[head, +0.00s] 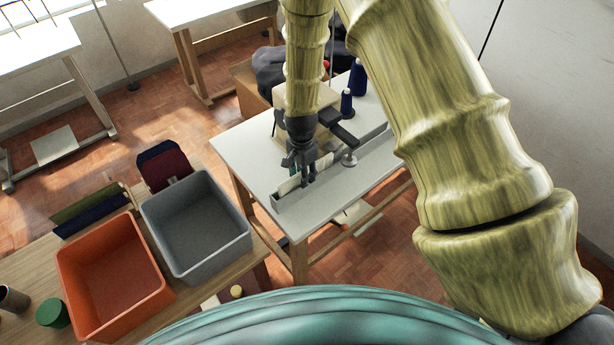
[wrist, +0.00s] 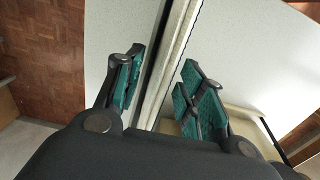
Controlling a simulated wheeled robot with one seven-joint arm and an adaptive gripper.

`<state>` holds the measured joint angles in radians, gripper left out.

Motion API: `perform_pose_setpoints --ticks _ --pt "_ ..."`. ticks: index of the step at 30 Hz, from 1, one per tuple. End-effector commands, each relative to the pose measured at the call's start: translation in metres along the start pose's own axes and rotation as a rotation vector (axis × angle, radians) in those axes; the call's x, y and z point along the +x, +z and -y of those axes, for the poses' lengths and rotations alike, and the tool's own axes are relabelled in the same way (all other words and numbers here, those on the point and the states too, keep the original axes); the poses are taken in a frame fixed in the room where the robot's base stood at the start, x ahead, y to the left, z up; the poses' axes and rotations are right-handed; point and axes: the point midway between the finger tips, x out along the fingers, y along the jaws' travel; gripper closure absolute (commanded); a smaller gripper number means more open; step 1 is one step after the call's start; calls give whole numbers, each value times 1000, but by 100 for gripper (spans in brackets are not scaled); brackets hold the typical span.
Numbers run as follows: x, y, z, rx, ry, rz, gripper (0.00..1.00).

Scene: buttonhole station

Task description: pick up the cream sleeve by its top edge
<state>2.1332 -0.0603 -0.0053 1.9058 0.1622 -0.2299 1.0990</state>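The cream sleeve (head: 288,186) stands on edge in a long grey rack on the white table, partly hidden by my gripper. My gripper (head: 303,176) points down over it, with a dark finger in front of the cream cloth. In the wrist view, my gripper (wrist: 156,66) is open, with one teal-padded finger on each side of a narrow cream strip (wrist: 172,52). This strip looks like the sleeve's top edge. The pads look apart from it; the exact height between fingertips and edge cannot be told.
The grey rack (head: 335,182) runs along the front of the white table (head: 249,150). A machine (head: 303,100) and a dark blue thread cone (head: 357,77) stand behind my gripper. A grey bin (head: 205,265) and an orange bin (head: 112,322) sit on the wooden bench at left.

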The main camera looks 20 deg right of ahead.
Motion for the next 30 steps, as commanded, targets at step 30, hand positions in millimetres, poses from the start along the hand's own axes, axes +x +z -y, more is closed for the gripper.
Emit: perform_pose_setpoints --ticks 30 --pt "-29 0 1 0 -3 -2 100"
